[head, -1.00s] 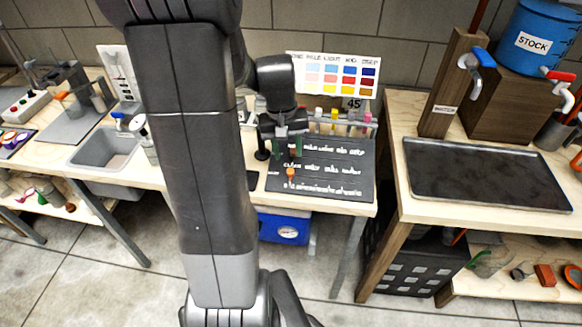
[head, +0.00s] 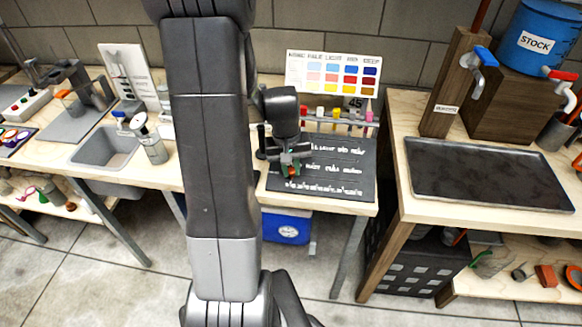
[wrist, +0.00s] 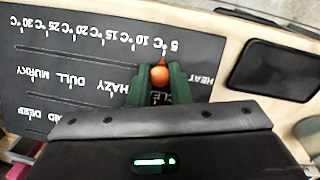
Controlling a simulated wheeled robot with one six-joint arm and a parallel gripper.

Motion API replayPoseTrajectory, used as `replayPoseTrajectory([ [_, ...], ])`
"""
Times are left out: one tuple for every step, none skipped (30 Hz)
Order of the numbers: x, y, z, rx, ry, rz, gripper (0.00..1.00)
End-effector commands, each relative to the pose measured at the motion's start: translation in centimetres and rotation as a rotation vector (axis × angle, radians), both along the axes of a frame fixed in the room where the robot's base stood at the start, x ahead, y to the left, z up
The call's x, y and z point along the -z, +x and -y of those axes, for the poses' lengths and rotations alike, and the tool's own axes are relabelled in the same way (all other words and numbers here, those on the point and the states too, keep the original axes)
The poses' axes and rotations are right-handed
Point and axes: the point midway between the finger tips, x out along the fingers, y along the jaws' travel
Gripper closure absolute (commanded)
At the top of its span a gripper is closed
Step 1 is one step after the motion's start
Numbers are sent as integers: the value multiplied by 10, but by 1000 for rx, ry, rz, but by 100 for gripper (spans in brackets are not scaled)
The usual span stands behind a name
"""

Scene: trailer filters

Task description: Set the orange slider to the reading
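The orange slider (wrist: 160,76) is a small round knob by the temperature scale on the dark panel (wrist: 60,70). In the wrist view the panel is upside down, and the knob lies near the 5 and 10 °C marks; its exact reading is unclear. My gripper (wrist: 160,82) has its green fingers on either side of the knob, close against it and apparently shut on it. In the head view my gripper (head: 291,168) is low over the left part of the panel (head: 345,150), with a little of the orange slider (head: 292,172) showing.
A colour chart (head: 333,72) stands behind the panel, with a rack of coloured-cap tubes (head: 335,115) in front of it. A dark flat device (wrist: 268,70) lies beside the panel.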

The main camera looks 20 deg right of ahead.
Motion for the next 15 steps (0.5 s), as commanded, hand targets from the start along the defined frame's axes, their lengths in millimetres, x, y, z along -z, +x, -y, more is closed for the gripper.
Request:
replayPoseTrajectory([
  [0,0,0,0,0,0,100],
  [0,0,0,0,0,0,100],
  [0,0,0,0,0,0,100],
  [0,0,0,0,0,0,100],
  [0,0,0,0,0,0,100],
  [0,0,0,0,0,0,100],
  [0,0,1,0,0,0,100],
  [0,-1,2,1,0,0,100],
  [0,-2,4,2,0,0,100],
  [0,-3,6,2,0,0,100],
  [0,-5,8,3,0,0,100],
  [0,-7,13,4,0,0,100],
  [0,-9,16,4,0,0,100],
  [0,-11,19,4,0,1,100],
  [0,-14,24,4,0,1,100],
])
